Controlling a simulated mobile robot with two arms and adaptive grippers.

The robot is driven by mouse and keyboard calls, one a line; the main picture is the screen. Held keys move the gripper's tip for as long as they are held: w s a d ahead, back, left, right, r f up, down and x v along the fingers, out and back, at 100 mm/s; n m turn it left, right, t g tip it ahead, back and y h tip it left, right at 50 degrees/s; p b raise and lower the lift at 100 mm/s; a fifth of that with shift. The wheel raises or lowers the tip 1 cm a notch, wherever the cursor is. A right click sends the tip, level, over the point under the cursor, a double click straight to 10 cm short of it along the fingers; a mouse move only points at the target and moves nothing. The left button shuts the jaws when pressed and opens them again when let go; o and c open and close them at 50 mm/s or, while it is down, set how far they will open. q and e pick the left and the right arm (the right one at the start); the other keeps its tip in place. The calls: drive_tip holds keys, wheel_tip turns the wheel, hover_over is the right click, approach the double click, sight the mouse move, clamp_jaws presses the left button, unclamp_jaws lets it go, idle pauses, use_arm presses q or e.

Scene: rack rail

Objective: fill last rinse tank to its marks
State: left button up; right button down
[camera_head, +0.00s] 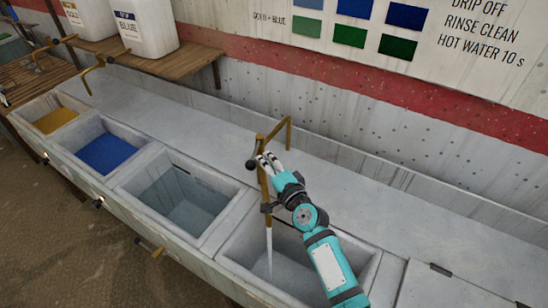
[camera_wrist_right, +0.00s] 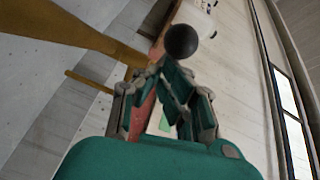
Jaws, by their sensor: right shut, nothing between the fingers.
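The last rinse tank (camera_head: 290,272) is the rightmost open basin of the trough. A white stream of water (camera_head: 269,245) falls into it from the brass tap (camera_head: 287,135). The water level and any marks are not clear to me. The tap's black ball knob (camera_head: 251,164) stands just left of my right gripper (camera_head: 266,162), which is shut with nothing held. In the wrist view the knob (camera_wrist_right: 182,40) shows just beyond the right fingertips (camera_wrist_right: 165,78); I cannot tell whether they touch. My right forearm hides part of the tank. My left gripper is not in view.
Left of it are a basin of clear water (camera_head: 185,202), a blue basin (camera_head: 106,153) and a yellow one (camera_head: 55,120). Another brass tap (camera_head: 90,72) stands behind them. White jugs (camera_head: 147,28) stand on a wooden shelf (camera_head: 175,64). The ledge behind the basins is clear.

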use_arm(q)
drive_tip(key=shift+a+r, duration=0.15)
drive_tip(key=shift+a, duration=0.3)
use_arm(e)
drive_tip(key=shift+s+a, duration=0.1)
drive_tip(key=shift+a, duration=0.85)
